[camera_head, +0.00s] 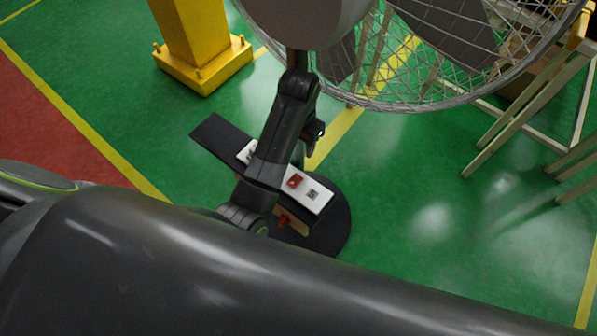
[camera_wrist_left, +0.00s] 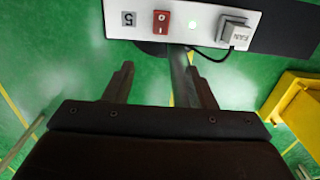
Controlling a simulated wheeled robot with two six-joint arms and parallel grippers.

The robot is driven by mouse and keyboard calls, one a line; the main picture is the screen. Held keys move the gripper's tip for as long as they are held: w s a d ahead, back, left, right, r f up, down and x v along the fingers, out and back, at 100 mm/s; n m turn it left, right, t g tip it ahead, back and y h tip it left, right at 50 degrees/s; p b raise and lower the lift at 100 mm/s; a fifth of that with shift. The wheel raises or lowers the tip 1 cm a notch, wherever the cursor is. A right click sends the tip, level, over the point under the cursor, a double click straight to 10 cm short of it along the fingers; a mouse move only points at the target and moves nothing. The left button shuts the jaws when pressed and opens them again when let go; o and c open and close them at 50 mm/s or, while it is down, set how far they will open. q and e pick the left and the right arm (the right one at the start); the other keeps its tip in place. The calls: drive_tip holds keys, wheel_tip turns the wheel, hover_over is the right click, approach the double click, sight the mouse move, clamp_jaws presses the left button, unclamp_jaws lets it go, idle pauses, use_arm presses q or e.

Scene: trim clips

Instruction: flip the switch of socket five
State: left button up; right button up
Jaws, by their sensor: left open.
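The white socket panel (camera_wrist_left: 205,10) is at the top of the left wrist view. My right gripper is out of view.
A large caged fan (camera_head: 460,50) fills the upper right. A yellow post (camera_head: 200,45) stands upper left, and a pale frame (camera_head: 515,110) is at the right. A cable (camera_wrist_left: 213,58) loops from the plug. Green floor is open around the dark round base (camera_head: 335,230).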

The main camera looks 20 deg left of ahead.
sight(298, 176)
use_arm(q)
wheel_tip(298, 176, down, 16)
drive_tip(key=shift+f+b, duration=0.25)
drive_tip(key=shift+b, duration=0.9)
